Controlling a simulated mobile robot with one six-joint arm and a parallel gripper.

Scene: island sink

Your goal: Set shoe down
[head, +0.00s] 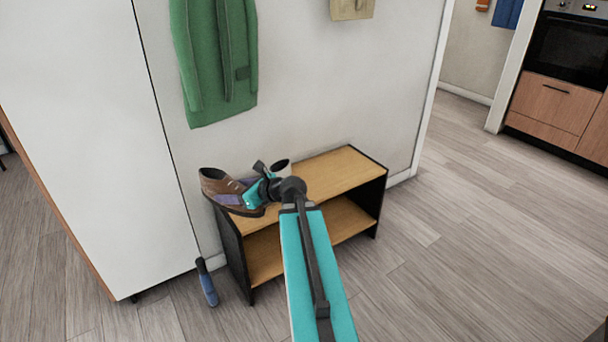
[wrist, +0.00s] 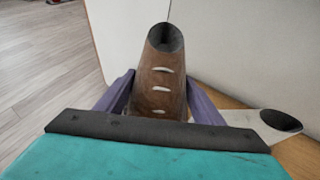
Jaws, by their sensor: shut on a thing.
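A brown shoe (head: 219,184) is at the left end of a low wooden shoe bench (head: 345,172) in the head view. My gripper (head: 238,191) is shut on it, with its purple fingers on either side. In the wrist view the brown shoe (wrist: 160,74), with pale lace bars and a dark opening at the far end, sits between the fingers of my gripper (wrist: 162,98). Its near end is hidden by the gripper body. I cannot tell whether its sole touches the bench top.
A white shoe (wrist: 262,122) stands on the bench to the right, partly hidden behind my arm in the head view (head: 281,165). The bench top's right part is clear. A wall with a green jacket (head: 215,60) is behind. A blue-handled object (head: 206,284) leans near the bench's left side.

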